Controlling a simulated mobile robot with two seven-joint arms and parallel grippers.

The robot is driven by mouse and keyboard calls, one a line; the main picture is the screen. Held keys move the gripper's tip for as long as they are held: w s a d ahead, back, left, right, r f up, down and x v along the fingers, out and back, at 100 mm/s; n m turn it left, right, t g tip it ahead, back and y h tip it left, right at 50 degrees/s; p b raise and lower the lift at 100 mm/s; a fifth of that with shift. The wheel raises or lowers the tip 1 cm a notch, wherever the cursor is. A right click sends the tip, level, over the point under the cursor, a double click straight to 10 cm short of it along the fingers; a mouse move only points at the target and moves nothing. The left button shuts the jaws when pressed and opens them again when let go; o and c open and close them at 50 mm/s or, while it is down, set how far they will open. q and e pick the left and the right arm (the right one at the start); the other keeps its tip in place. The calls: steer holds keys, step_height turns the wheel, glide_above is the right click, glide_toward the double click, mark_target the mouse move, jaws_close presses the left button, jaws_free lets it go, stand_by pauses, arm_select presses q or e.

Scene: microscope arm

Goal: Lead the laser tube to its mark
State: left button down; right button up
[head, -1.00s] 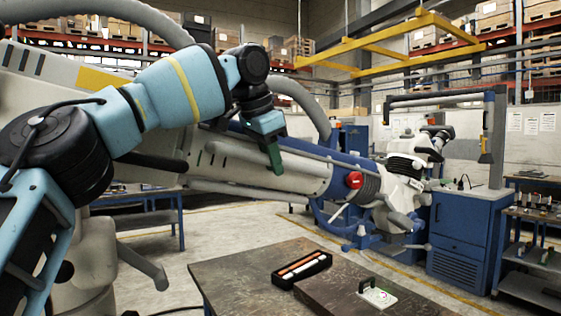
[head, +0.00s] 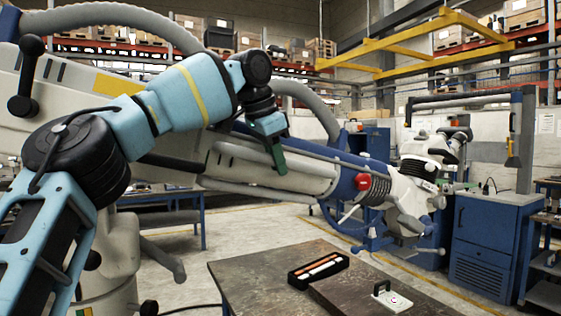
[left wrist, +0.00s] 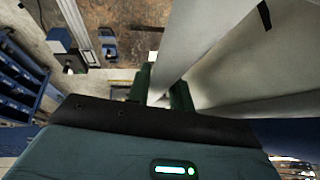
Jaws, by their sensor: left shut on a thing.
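The long white tube (head: 230,160) of the big machine arm, which I take for the laser tube, slants down from left to right in the head view. It runs into a blue section with a red knob (head: 363,182) and a white jointed head (head: 408,197). My left gripper (head: 279,160), with green fingers, points down at the tube's side. In the left wrist view its fingers (left wrist: 162,92) are shut on a narrow pale edge of the tube, with large pale surfaces beyond. The exact contact is partly hidden. I cannot make out a clear mark for the tube. My right gripper is out of view.
A brown table (head: 245,285) stands in front, with a black tray (head: 295,280) of white and orange rods and a white plate (head: 398,303) with a black handle. A blue cabinet (head: 490,250) stands at the right. Open floor lies behind the table.

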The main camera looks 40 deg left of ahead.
arm_select(q)
steer(key=shift+r, duration=0.1)
steer(key=c, duration=1.3)
jaws_free()
steer(key=shift+s+a, duration=0.1)
steer(key=shift+s, duration=0.1)
steer(key=shift+o, duration=0.2)
steer(key=shift+w, duration=0.1)
steer(key=v, duration=0.8)
